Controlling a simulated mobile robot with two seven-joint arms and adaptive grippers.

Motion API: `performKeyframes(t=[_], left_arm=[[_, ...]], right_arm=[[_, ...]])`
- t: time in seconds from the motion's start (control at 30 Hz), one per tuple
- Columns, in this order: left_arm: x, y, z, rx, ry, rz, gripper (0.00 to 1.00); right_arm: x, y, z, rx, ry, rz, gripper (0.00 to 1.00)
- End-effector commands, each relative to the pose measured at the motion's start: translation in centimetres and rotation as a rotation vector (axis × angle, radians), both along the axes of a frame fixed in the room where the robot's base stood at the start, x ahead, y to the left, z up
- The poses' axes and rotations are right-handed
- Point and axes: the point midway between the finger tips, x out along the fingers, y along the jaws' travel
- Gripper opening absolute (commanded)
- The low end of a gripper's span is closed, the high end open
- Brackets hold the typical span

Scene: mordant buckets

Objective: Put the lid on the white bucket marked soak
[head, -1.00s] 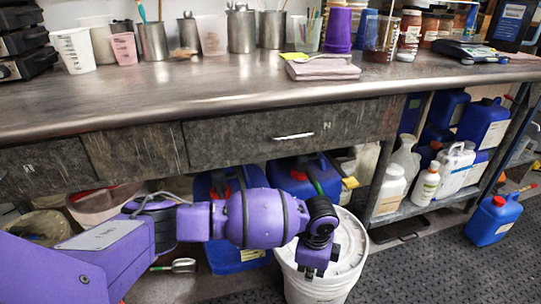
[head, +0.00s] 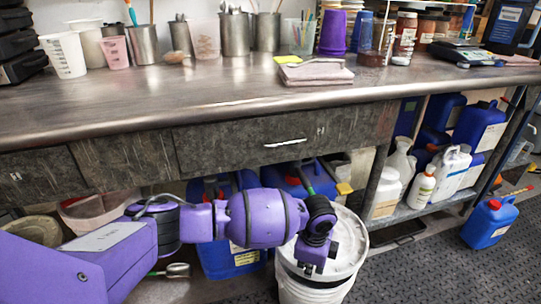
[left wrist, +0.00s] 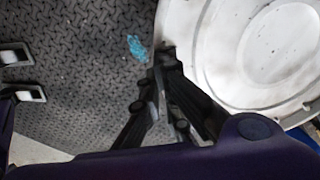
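A white bucket (head: 312,292) stands on the floor in front of the bench, at lower middle in the head view. The round white lid (head: 347,243) is at its top; I cannot tell whether it is fully seated. The lid also fills the right of the left wrist view (left wrist: 255,50). My left gripper (head: 309,266) is at the lid's near left edge. In the left wrist view its dark fingers (left wrist: 162,68) come together at the rim and appear shut on it. The soak marking is not readable. My right gripper is not in view.
The metal bench (head: 200,90) overhangs behind the bucket. Blue containers (head: 228,259) stand under it, close behind my arm. A shelf of bottles (head: 420,190) and a blue jug (head: 490,223) are to the right. The dark textured floor (head: 420,270) at front right is clear.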

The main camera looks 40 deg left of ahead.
Motion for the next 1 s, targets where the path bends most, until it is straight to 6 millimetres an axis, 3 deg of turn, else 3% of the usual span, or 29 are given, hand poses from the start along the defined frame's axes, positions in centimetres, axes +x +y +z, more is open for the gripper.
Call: performKeyframes(t=[0.5,1.0], left_arm=[[0.2,-0.1,-4.8,-0.002,-0.001,-0.001,0.00],[0.2,-0.2,-5.1,-0.001,-0.003,-0.001,0.00]], right_arm=[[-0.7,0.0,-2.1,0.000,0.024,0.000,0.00],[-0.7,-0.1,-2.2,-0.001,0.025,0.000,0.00]])
